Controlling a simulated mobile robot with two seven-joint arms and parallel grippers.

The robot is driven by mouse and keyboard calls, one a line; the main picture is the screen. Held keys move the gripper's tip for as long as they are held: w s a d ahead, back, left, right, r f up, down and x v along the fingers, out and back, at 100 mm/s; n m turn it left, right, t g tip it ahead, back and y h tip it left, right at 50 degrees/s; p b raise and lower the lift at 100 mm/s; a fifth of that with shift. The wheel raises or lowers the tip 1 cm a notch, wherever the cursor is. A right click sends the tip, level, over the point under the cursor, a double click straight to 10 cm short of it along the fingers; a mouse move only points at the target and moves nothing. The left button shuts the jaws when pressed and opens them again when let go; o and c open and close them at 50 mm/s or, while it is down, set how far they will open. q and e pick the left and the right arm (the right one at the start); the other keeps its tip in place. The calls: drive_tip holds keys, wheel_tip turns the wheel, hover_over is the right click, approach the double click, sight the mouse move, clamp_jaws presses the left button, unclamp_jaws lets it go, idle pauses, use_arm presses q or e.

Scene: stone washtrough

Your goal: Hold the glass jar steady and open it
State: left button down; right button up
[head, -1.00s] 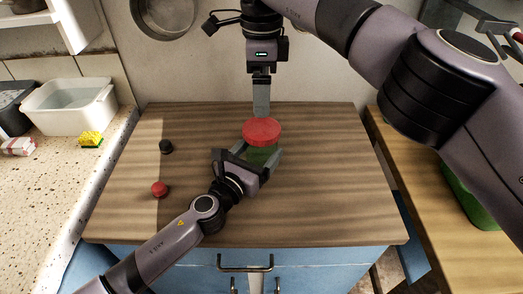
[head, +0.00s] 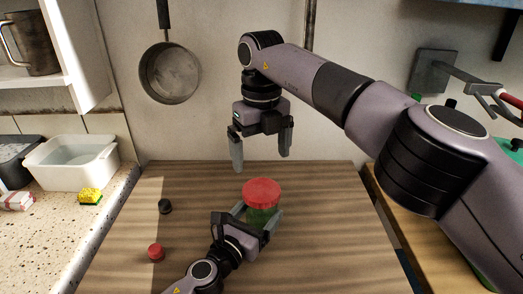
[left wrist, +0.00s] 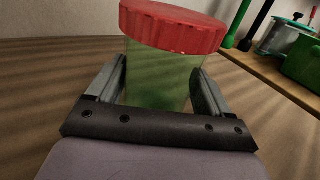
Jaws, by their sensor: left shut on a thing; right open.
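The glass jar is green and see-through (head: 262,216), with a wide red lid (head: 262,191) on top. It stands upright over the wooden tabletop. My left gripper (head: 257,213) is shut on the jar's body, one finger on each side, below the lid. The left wrist view shows the jar body (left wrist: 160,75) between the fingers and the red lid (left wrist: 172,27) above them. My right gripper (head: 261,162) is open and empty, with its fingers pointing down. In the head view it appears just above the lid, apart from it.
A small black round thing (head: 165,206) and a small red one (head: 156,253) lie on the table's left. A white tub (head: 72,165) and a yellow sponge (head: 90,196) are on the left counter. A pan (head: 168,73) hangs on the wall behind. The table's right side is clear.

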sight(261, 189)
drive_tip(key=m, duration=2.8)
drive_tip(key=shift+f, duration=4)
